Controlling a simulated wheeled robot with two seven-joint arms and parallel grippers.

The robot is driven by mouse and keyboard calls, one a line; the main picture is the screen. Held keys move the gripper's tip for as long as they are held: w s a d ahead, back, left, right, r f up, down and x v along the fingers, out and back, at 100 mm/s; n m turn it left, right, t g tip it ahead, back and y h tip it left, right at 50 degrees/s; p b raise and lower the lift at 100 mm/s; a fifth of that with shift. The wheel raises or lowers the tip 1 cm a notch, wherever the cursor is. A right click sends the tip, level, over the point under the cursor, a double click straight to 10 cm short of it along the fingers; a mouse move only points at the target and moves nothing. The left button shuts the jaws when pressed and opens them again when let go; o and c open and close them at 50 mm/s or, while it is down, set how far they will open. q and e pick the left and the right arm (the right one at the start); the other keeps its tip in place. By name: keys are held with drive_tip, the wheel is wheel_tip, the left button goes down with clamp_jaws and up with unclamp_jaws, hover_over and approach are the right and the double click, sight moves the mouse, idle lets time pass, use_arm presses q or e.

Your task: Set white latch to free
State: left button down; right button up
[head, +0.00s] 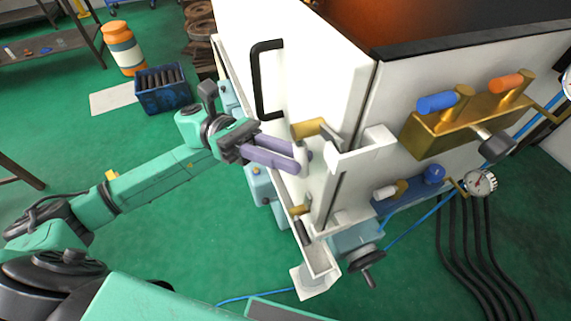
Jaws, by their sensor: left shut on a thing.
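The white latch (308,150) is on the front corner edge of the white machine cabinet. It has a white grip hanging from a brass arm (314,128). My left gripper (298,160), with purple fingers, reaches in from the left and is shut on the white grip. The fingers partly hide the grip. A second latch with a black grip (304,228) sits lower on the same edge. My right gripper is not in view.
A black door handle (263,80) is above the gripper. A brass block (440,128) with blue and orange grips, a gauge (480,183) and a handwheel (366,262) are to the right.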

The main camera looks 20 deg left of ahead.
use_arm(q)
drive_tip(key=shift+s+d+n+t+h+b, duration=0.15)
drive_tip(key=shift+s+n+h+b, duration=0.1)
drive_tip(key=shift+n+h+b, duration=0.5)
drive_tip(key=shift+s+d+n+t+h+b, duration=0.15)
drive_tip(key=shift+n+h+b, duration=0.3)
drive_tip(key=shift+b, duration=0.55)
drive_tip(key=shift+s+d+n+h+b, duration=0.25)
drive_tip(key=shift+n+h+b, duration=0.35)
drive_tip(key=shift+b, duration=0.3)
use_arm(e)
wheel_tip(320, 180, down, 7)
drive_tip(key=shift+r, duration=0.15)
use_arm(q)
drive_tip(key=shift+r, duration=0.1)
drive_tip(key=c, duration=1)
unclamp_jaws()
drive_tip(key=shift+a, duration=0.1)
